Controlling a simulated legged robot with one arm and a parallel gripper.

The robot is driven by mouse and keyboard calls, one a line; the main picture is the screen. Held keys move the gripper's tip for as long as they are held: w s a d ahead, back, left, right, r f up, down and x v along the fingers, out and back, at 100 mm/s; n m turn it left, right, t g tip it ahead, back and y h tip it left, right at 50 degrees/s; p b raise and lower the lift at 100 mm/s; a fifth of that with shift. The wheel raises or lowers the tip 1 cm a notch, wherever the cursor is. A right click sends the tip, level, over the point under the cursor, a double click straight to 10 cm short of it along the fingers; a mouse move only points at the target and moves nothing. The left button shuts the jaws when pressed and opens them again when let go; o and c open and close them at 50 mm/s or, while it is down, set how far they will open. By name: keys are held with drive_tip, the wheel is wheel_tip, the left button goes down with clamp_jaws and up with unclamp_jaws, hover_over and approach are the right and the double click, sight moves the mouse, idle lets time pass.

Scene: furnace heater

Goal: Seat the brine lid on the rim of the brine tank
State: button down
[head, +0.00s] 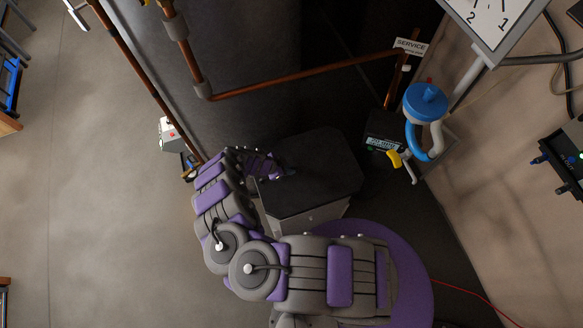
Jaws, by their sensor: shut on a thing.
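The brine lid (325,178) is a dark, flat, rounded square in the middle of the head view. Below its front edge shows the light grey body of the brine tank (318,213). The lid covers the tank's opening from this angle, and the rim is hidden. I cannot tell whether the lid touches the rim or hovers above it. My gripper (285,171) is at the left part of the lid, shut on it. The fingertips are small and dark here.
Copper pipes (290,75) run behind the lid along a dark wall. To the right are a small box with a display (382,143), a blue-capped fitting (425,103) with a yellow-handled valve (395,159), and a wall dial (490,18).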

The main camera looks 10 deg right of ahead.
drive_tip(key=a+f+b, duration=0.2)
drive_tip(key=a, duration=0.1)
drive_tip(key=shift+f, duration=0.2)
drive_tip(key=shift+d+f+b, duration=0.1)
drive_tip(key=shift+f+b, duration=0.2)
drive_tip(key=shift+f, duration=0.05)
drive_tip(key=d, duration=0.1)
drive_tip(key=d+f+b, duration=0.1)
drive_tip(key=d, duration=0.1)
drive_tip(key=shift+f+b, duration=0.3)
drive_tip(key=shift+b, duration=0.1)
drive_tip(key=shift+a+f, duration=0.1)
drive_tip(key=shift+a, duration=1.25)
drive_tip(key=shift+d, duration=1.65)
drive_tip(key=shift+a, duration=0.95)
drive_tip(key=shift+a, duration=0.15)
drive_tip(key=shift+a, duration=0.5)
